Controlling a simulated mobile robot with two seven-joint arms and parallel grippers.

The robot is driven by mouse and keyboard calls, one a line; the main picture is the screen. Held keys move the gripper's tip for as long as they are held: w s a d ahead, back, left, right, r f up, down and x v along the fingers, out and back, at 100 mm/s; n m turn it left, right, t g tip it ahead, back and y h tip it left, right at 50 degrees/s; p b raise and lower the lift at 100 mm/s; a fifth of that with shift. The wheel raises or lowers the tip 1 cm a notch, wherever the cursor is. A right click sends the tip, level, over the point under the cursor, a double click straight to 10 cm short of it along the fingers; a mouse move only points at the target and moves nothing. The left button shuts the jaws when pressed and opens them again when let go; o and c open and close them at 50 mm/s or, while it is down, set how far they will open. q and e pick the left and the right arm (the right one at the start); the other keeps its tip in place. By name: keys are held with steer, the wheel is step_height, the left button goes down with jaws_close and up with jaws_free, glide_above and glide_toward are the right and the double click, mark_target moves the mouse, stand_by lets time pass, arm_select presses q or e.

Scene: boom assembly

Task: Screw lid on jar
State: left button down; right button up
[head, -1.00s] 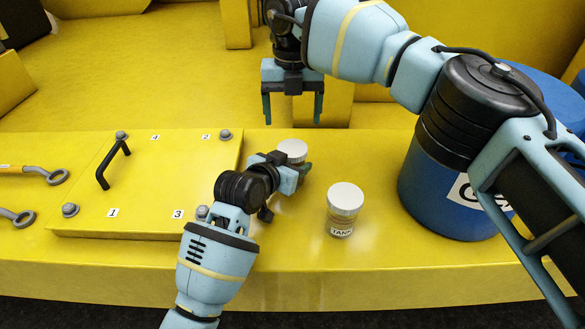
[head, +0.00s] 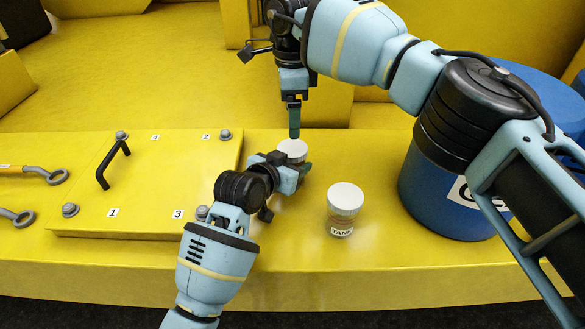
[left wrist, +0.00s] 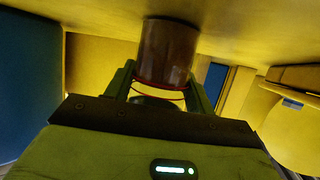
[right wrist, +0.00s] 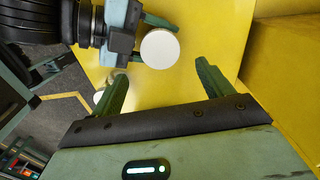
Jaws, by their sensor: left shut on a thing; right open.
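A jar with a white lid (head: 293,149) stands on the yellow ledge, mostly hidden behind my left gripper (head: 298,172). That gripper is shut around the jar's side. In the left wrist view the brownish jar (left wrist: 167,52) sits between the fingers. In the right wrist view the round white lid (right wrist: 160,48) shows from above, ahead of the fingers. My right gripper (head: 294,135) hangs from above with its fingers pointing down over the lid. In the right wrist view the right gripper (right wrist: 160,78) is open, with nothing between its fingers.
A second white-lidded jar labelled TANK (head: 342,210) stands to the right. A blue barrel (head: 430,195) stands further right. A yellow panel (head: 150,185) with a black handle (head: 113,163) and bolts lies left. Two wrenches (head: 40,172) lie at the far left.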

mark_target(292, 147)
steer(key=n, duration=0.3)
steer(key=shift+n, duration=0.3)
steer(key=shift+f, duration=0.1)
steer(key=shift+f, duration=3.95)
steer(key=c, duration=1)
steer(key=shift+m, duration=0.8)
steer(key=o, duration=1.1)
steer(key=shift+o, duration=0.2)
